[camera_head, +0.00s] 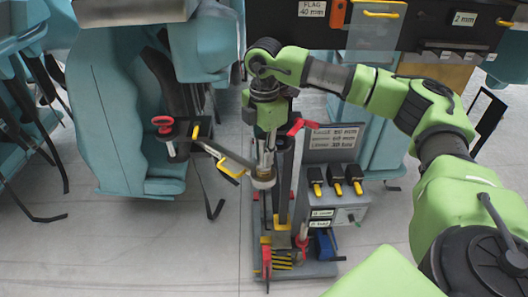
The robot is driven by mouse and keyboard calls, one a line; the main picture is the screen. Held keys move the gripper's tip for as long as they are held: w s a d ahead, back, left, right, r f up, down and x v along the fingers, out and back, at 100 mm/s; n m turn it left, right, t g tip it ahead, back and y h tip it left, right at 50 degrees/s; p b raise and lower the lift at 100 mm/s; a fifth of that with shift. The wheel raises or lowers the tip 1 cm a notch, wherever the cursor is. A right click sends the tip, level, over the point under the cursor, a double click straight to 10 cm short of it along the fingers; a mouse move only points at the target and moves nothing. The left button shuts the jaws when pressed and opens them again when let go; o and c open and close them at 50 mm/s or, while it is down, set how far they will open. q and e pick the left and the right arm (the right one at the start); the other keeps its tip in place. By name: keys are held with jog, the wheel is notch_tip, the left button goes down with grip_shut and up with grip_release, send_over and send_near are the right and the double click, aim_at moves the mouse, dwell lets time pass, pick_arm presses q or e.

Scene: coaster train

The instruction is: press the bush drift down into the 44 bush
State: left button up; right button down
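My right gripper (266,142) points down in the middle of the view, with its fingers close together on a slim silver upright piece that looks like the bush drift (265,163). The drift stands roughly upright directly over a round tan-metal ring (263,181), which looks like the 44 bush at the end of a grey lever. The drift's lower end meets the ring's top; how deep it sits cannot be told. The fingertips are small and partly hidden. My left gripper is not in view.
A tool stand (318,268) with a dark post, a red lever and yellow-black stripes stands below the ring. Teal train seats (125,120) stand at left, with a red knob (162,123). Grey floor (120,250) is open at lower left.

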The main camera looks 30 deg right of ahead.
aim_at(264, 136)
jog(key=shift+r+p, duration=0.8)
jog(key=shift+r, duration=0.65)
dwell(1.1)
jog(key=shift+r+p, duration=1.2)
jog(key=shift+r, duration=0.75)
